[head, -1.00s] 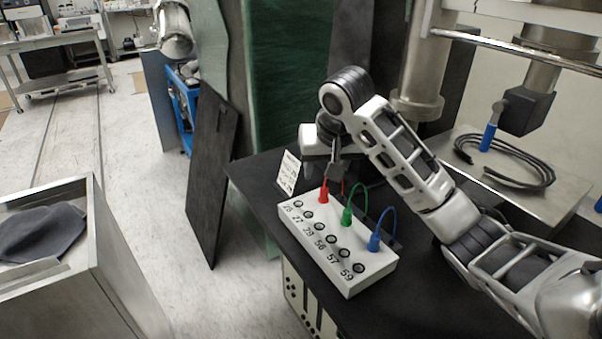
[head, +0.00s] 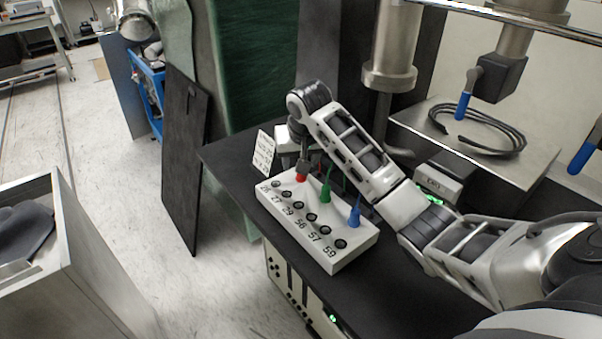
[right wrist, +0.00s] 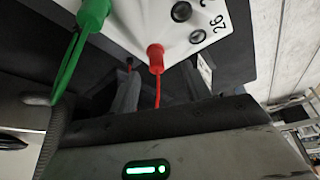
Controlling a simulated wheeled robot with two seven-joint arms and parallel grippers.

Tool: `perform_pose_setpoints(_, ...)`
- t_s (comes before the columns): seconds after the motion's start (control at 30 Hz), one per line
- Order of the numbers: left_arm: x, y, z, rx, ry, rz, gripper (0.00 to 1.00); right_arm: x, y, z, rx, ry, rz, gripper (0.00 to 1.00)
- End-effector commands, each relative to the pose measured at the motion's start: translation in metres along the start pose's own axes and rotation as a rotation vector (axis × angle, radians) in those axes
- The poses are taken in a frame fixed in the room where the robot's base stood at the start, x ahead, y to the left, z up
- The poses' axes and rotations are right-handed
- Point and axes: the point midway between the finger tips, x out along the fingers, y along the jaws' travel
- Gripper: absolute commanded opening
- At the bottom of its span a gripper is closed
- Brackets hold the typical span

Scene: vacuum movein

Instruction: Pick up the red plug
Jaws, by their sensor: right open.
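The red plug (head: 301,178) stands upright in the far end of the white numbered socket box (head: 347,262). In the right wrist view the red plug (right wrist: 155,57) shows with its red cable trailing down the picture. The green plug (head: 326,194) and blue plug (head: 355,218) stand in the same row, nearer to me. My right gripper (head: 303,167) is open, pointing down right above the red plug and partly covering it. I cannot tell whether its fingers surround or touch the plug. My left gripper is out of view.
The box sits on a black table (head: 228,160) with a white label card (head: 264,152) behind it. A metal plate (head: 535,165) holding a coiled black cable (head: 485,140) is at right. An open metal bin (head: 85,265) stands at left.

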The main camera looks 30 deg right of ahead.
Motion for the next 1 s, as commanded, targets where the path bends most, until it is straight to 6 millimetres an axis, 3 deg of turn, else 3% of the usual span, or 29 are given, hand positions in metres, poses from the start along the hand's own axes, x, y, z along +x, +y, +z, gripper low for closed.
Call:
perform_pose_setpoints(0.2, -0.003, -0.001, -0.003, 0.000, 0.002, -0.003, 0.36, 0.032, 0.004, 0.000, 0.001, -0.004, 0.002, 0.48)
perform_pose_setpoints(0.5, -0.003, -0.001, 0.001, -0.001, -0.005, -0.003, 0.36, 0.039, 0.004, 0.000, 0.000, -0.001, 0.001, 0.48)
perform_pose_setpoints(0.53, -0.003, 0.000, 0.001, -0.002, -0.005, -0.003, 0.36, 0.039, 0.004, 0.000, 0.000, -0.001, 0.001, 0.46)
perform_pose_setpoints(0.7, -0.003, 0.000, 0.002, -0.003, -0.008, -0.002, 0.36, 0.038, 0.004, 0.000, 0.000, -0.001, 0.001, 0.03)
perform_pose_setpoints(1.0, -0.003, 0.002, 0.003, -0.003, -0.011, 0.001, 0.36, 0.037, 0.004, -0.001, 0.001, 0.000, 0.000, 0.03)
